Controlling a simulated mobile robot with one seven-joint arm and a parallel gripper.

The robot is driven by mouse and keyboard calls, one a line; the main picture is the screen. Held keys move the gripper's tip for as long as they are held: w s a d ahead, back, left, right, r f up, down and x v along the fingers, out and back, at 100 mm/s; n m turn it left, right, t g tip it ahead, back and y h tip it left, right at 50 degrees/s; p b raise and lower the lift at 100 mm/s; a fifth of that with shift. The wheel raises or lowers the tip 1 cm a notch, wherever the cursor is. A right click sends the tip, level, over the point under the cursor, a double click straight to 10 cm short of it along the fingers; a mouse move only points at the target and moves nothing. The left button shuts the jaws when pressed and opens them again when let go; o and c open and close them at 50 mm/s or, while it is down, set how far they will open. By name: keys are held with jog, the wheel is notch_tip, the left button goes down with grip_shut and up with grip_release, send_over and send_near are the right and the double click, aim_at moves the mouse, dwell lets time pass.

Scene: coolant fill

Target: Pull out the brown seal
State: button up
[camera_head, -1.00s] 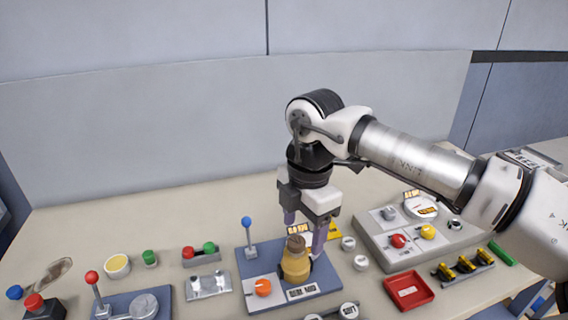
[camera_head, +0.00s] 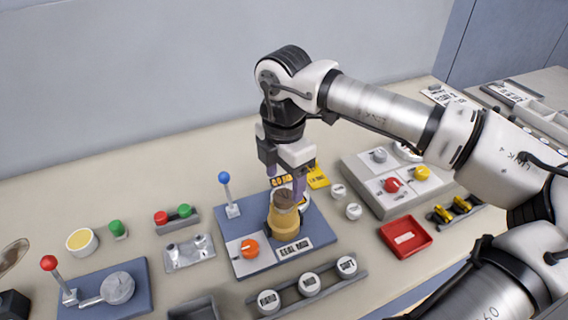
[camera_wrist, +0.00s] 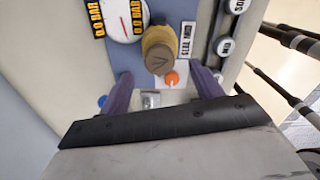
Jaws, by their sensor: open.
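The brown seal (camera_head: 284,198) sits as a cap on top of the yellow bottle-shaped body (camera_head: 285,224), on a blue-grey panel (camera_head: 318,225). In the wrist view the seal (camera_wrist: 158,62) shows from above, with the yellow body (camera_wrist: 158,36) around it. My gripper (camera_head: 286,183) is just behind and above the seal in the head view. Its purple fingers are spread apart in the wrist view (camera_wrist: 163,87), and nothing is between the tips that I can see as held. Whether a finger touches the seal is unclear.
The panel also carries a blue-knobbed lever (camera_head: 228,194), an orange knob (camera_head: 249,248) and a gauge (camera_wrist: 122,18). A rack (camera_head: 310,287) with several white caps lies in front. A red tray (camera_head: 405,236) and a grey control box (camera_head: 390,184) stand to the right.

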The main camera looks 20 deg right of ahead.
aim_at(284, 195)
notch_tip(284, 195, down, 5)
jog(key=shift+f+b, duration=0.15)
jog(key=shift+b, duration=0.7)
jog(key=shift+c, duration=0.5)
jog(key=c, duration=0.9)
jog(key=shift+o, duration=1.4)
jog(key=shift+c, duration=1)
jog(key=shift+r, duration=0.4)
